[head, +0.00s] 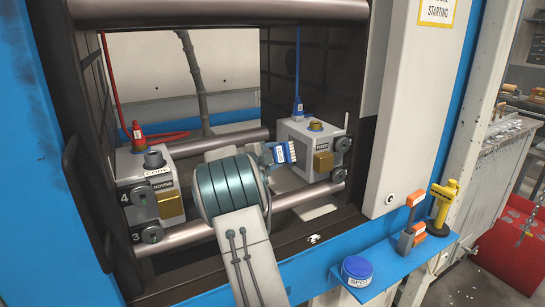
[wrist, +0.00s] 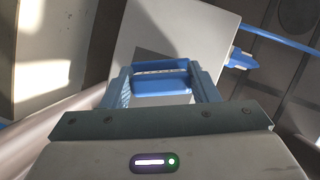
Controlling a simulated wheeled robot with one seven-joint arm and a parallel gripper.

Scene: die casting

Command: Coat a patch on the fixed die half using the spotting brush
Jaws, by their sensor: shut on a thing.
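The fixed die half (head: 297,135) is a light grey block marked FIXED, at the right inside the machine opening. My gripper (head: 275,153) is just left of it, shut on the blue spotting brush (head: 287,152), whose white edge is toward the block. In the wrist view, the blue fingers of my gripper (wrist: 163,82) close on the two sides of the blue brush (wrist: 162,84). The grey face of the die half (wrist: 190,32) fills the space beyond, with a darker grey area (wrist: 148,60) just above the brush. I cannot tell whether the brush touches the face.
The moving die half (head: 133,165) is at the left, with a red hose connector (head: 137,137). Tie bars (head: 310,197) cross below the blocks. A blue shelf (head: 390,262) outside holds a blue SPOT tub (head: 357,271), an orange-and-grey tool (head: 412,226) and a yellow tool (head: 443,205).

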